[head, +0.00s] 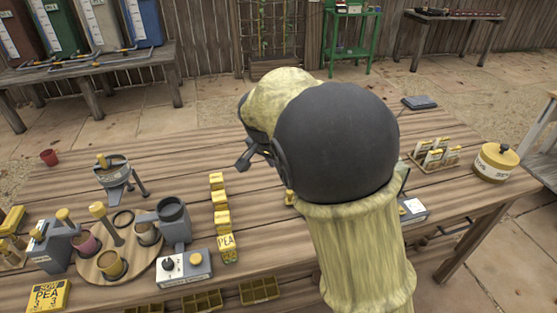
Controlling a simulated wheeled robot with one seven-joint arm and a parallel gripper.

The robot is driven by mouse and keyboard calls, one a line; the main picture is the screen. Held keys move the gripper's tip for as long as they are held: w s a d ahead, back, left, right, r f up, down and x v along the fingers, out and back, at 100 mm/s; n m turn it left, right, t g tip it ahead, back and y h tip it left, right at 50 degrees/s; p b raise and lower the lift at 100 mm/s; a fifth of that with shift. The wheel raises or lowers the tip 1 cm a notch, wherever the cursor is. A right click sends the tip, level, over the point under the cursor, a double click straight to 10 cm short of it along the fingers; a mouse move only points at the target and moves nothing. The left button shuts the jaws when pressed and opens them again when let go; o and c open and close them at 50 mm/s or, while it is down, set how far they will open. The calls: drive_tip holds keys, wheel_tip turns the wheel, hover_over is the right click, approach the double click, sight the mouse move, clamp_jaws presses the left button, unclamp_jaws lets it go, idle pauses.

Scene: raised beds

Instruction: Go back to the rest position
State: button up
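My arm rises over the wooden table (150,180) in the head view, its large dark joint and yellow-green links covering the table's middle. My gripper (247,158) points to the left, above the table top and beyond the column of small yellow boxes. Only its small dark fingers show past the arm. I see nothing clearly held in it, and the gap between the fingers is too small to judge.
A row of yellow boxes (222,220) stands left of my arm. Left of it are a round wooden tray (88,268), a grey control box (182,268) and a tripod pot (112,172). A yellow tin (496,162) and a packet rack (436,160) stand right. The table's back left is mostly clear.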

drive_tip(key=shift+s+r, duration=0.15)
drive_tip(key=shift+r, duration=0.2)
drive_tip(key=shift+s+a, duration=0.1)
drive_tip(key=s+d+r+n+y+p, duration=0.1)
drive_tip(key=s+d+n+p, duration=0.2)
drive_tip(key=s+d+p, duration=0.2)
drive_tip(key=s+d+r+n+g+y+p, duration=0.1)
drive_tip(key=s+d+n+p, duration=0.1)
drive_tip(key=s+d+p, duration=0.4)
drive_tip(key=s+d, duration=0.4)
drive_tip(key=s, duration=0.4)
drive_tip(key=shift+d+r+n, duration=0.25)
drive_tip(key=shift+r+n, duration=0.05)
drive_tip(key=shift+n, duration=0.1)
drive_tip(key=shift+s, duration=0.15)
